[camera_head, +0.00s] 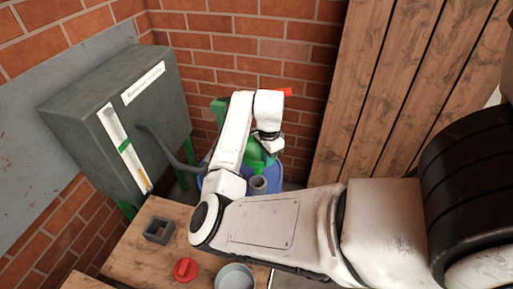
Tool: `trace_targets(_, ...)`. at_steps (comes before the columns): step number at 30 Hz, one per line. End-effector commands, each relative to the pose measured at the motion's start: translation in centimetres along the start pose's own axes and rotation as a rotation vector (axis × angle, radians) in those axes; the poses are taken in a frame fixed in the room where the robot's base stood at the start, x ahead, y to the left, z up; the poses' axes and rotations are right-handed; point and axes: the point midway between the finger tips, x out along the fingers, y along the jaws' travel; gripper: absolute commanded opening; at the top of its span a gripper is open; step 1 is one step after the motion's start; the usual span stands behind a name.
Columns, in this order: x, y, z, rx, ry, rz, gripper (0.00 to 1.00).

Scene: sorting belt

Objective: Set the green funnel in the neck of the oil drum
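The oil drum (274,185) is blue and stands in the corner behind the wooden bench, partly hidden by my arm. A short grey round piece (258,184), which looks like its neck, rises at the near side. The green funnel (258,158) is over the drum, just above and behind this grey piece in the picture. I cannot tell whether it touches the neck. My gripper (267,148) points down at the funnel and overlaps its upper part. The fingers are too small and dark to show whether they are closed on it.
A wooden bench (135,245) in front holds a grey square block (158,230), a red round cap (185,270) and a grey round bowl (235,277). A grey-green tank (120,115) with a bent pipe (170,150) stands left. Brick walls and a plank panel (390,90) close off the back.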

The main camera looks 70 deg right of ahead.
Motion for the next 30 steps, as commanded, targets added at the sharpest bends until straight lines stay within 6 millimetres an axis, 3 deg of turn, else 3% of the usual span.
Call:
trace_targets(18,4.6,0.0,0.0,0.0,0.0,0.0,0.0)
trace_targets(30,5.0,0.0,0.0,0.0,0.0,0.0,0.0)
